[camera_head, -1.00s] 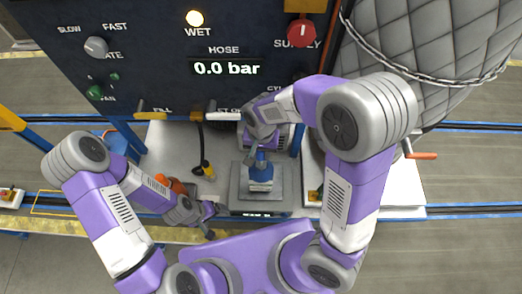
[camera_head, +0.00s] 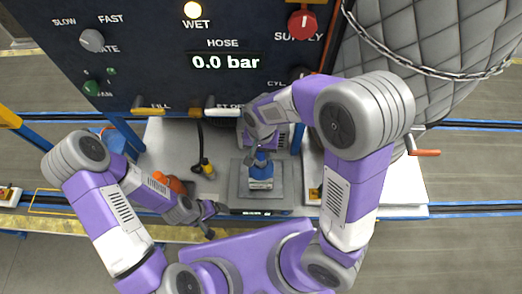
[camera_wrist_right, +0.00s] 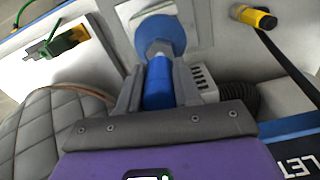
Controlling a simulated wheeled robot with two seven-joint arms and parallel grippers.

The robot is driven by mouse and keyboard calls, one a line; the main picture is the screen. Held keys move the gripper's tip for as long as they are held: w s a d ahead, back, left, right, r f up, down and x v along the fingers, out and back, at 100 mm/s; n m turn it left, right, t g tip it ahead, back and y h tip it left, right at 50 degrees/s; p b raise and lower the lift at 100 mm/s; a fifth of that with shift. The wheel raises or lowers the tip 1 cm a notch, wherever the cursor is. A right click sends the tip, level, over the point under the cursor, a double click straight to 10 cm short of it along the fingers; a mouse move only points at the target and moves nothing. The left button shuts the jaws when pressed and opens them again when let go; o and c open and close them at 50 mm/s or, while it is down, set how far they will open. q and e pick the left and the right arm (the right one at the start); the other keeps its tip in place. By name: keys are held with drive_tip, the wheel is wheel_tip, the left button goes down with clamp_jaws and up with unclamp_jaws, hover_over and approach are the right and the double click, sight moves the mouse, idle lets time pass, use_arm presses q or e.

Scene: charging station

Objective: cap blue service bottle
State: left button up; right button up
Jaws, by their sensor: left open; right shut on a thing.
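The blue service bottle (camera_head: 261,184), with a pale label, stands upright on a grey plate (camera_head: 239,192) in the head view. Its blue shoulder (camera_wrist_right: 160,36) shows beyond the fingers in the right wrist view. My right gripper (camera_head: 254,151) is right above the bottle, shut on a blue cylindrical piece, apparently the cap (camera_wrist_right: 158,86). A grey cone shows between this piece and the shoulder; whether the piece touches the bottle's neck I cannot tell. My left gripper (camera_head: 215,221) is open and empty, low and left of the plate.
A black hose with a yellow end (camera_head: 207,168) lies left of the bottle. An orange object (camera_head: 174,185) is partly hidden behind my left arm. The control panel (camera_head: 150,60) with handles stands behind, and a quilted tank (camera_head: 430,45) is at right.

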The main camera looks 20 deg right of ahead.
sight(260, 158)
drive_tip(key=shift+f+b, duration=0.9)
drive_tip(key=shift+f, duration=0.3)
drive_tip(key=shift+s+a+f+b, duration=0.15)
drive_tip(key=shift+s+f+b, duration=0.05)
drive_tip(key=shift+f+b, duration=0.2)
drive_tip(key=o, duration=1.1)
drive_tip(key=shift+r, duration=0.15)
drive_tip(key=shift+w+r+p, duration=0.2)
drive_tip(key=shift+r+p, duration=0.65)
drive_tip(key=shift+p, duration=0.1)
drive_tip(key=r+p, duration=0.1)
drive_tip(key=r, duration=0.1)
drive_tip(key=r+p, duration=0.4)
drive_tip(key=shift+s+r, duration=0.15)
drive_tip(key=shift+s, duration=0.1)
